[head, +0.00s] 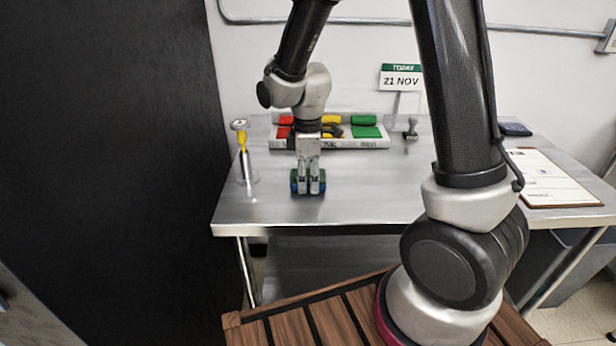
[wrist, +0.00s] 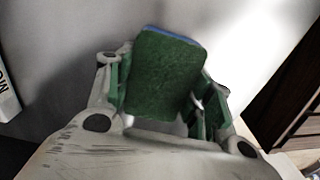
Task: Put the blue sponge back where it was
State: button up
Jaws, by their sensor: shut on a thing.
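The blue sponge (wrist: 163,74) sits between the fingers of my gripper (head: 308,187). In the wrist view its broad green face shows, with a thin blue edge along the top. In the head view my fingers hide most of it, and only small blue and green parts show at the fingertips. My gripper is shut on it, low over the left front part of the steel table (head: 370,205). I cannot tell whether the sponge touches the table top.
Behind my gripper lies a white-edged tray (head: 365,143) with red, yellow and green things. A yellow-handled tool (head: 243,155) stands upright at the left. A date sign (head: 401,78), a dark stamp (head: 410,131) and a clipboard (head: 552,180) are farther right. The table's front middle is clear.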

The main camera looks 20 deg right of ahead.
aim_at(308, 175)
jog(key=shift+f, duration=0.1)
jog(key=o, duration=1.1)
notch_tip(308, 175, up, 12)
jog(key=s+d+r+m+t, duration=0.1)
jog(key=s+d+r+m, duration=0.2)
jog(key=s+d+m, duration=0.1)
jog(key=s+d+r+m+t, duration=0.1)
jog(key=s+d+r+m, duration=0.2)
jog(key=s+d+m, duration=0.2)
jog(key=s+d+r+m+t, duration=0.2)
jog(key=s+d+m, duration=0.3)
jog(key=s, duration=0.5)
jog(key=shift+d+r, duration=0.45)
jog(key=shift+r, duration=0.3)
